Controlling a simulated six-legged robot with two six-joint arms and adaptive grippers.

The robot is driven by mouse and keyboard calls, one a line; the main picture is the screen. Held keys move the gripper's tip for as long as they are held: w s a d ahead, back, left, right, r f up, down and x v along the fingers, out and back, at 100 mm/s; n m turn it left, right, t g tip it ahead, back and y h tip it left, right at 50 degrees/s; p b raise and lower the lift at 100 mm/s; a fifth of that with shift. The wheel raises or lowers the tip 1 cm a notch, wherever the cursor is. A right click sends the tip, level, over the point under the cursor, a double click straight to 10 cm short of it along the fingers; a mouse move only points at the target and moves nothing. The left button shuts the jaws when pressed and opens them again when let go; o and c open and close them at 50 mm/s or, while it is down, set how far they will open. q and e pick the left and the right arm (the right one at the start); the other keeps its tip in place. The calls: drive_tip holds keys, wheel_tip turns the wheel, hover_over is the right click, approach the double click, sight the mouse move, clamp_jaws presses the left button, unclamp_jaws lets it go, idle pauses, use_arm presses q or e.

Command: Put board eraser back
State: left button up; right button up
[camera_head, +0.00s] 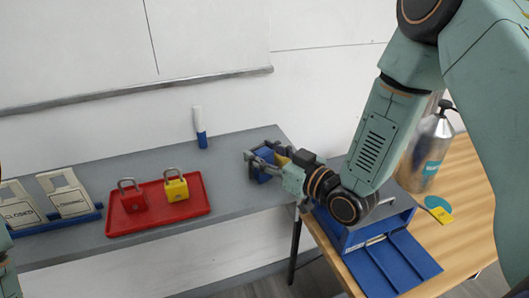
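My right gripper (258,156) reaches in from the right over the right end of the grey shelf (232,190). A small blue block (264,172) with a yellow part (282,158) behind it shows at its fingers; it may be the board eraser, but the fingers cover much of it. I cannot tell whether the fingers press on it or only stand around it, nor whether it touches the shelf. Only a bit of my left arm shows at the left edge; its gripper is out of view. The whiteboard (85,45) with its ledge (150,88) hangs above the shelf.
A red tray (150,222) holds a red padlock (132,198) and a yellow padlock (176,187). CLOSED signs (67,196) stand left. A blue box (372,270) and a metal bottle (428,155) are on the wooden table (455,250).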

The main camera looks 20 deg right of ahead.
drive_tip(key=o, duration=0.4)
drive_tip(key=shift+w, duration=0.1)
drive_tip(key=shift+r, duration=0.2)
drive_tip(key=shift+s+d, duration=0.15)
drive_tip(key=shift+s, duration=0.05)
drive_tip(key=p+v, duration=0.1)
drive_tip(key=v, duration=0.4)
drive_tip(key=shift+s+d+r, duration=0.1)
drive_tip(key=shift+s+d, duration=0.1)
drive_tip(key=shift+s, duration=0.15)
drive_tip(key=shift+p+v, duration=1.5)
drive_tip(key=shift+v, duration=1.4)
